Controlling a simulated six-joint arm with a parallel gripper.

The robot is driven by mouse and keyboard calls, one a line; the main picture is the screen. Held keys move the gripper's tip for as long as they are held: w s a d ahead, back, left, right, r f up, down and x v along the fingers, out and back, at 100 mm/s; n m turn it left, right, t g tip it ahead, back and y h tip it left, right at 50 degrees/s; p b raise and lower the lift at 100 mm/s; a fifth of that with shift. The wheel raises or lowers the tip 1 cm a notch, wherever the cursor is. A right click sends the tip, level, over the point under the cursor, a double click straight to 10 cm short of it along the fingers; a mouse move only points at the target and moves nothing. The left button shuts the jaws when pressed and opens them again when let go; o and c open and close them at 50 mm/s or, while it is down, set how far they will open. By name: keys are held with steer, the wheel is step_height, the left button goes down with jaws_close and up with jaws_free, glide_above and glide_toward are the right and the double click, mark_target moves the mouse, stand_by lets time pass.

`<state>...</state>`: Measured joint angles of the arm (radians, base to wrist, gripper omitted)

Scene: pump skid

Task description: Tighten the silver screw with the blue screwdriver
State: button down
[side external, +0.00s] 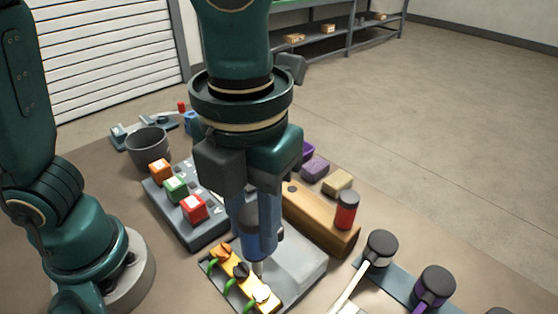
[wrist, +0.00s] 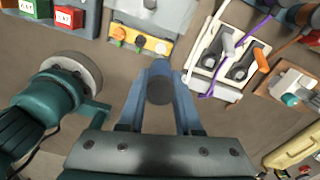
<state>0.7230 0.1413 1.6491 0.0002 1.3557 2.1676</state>
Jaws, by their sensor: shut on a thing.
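My gripper (side external: 256,215) points down over the front of the bench, its blue fingers shut on the blue screwdriver (side external: 266,243). The screwdriver is upright, with its pale shaft below the handle. In the wrist view, my gripper (wrist: 160,72) shows the dark round handle end (wrist: 160,91) between its fingers; the shaft is hidden. The silver screw (side external: 262,294) is at the near end of a yellow terminal block (side external: 242,281); it also shows in the wrist view (wrist: 161,47). The tip appears close above the block; I cannot tell whether it touches the screw.
Orange and black screws share the block, with green wires beside them. A wooden holder (side external: 318,222) with a red-handled tool (side external: 346,210) stands to the right. A button panel (side external: 187,226) is on the left. Black-capped items (side external: 380,248) lie front right.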

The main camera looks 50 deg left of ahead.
mark_target(257, 252)
steer(key=n, duration=0.6)
steer(key=shift+r, duration=0.1)
steer(key=n, duration=0.8)
steer(key=shift+r, duration=0.1)
steer(key=n, duration=0.7)
steer(key=shift+r+n, duration=0.1)
steer(key=shift+n, duration=0.2)
steer(key=n, duration=0.6)
steer(key=shift+r, duration=0.1)
steer(key=shift+f+n, duration=0.2)
steer(key=shift+n, duration=0.2)
steer(key=shift+f, duration=1.95)
steer(key=shift+f, duration=0.8)
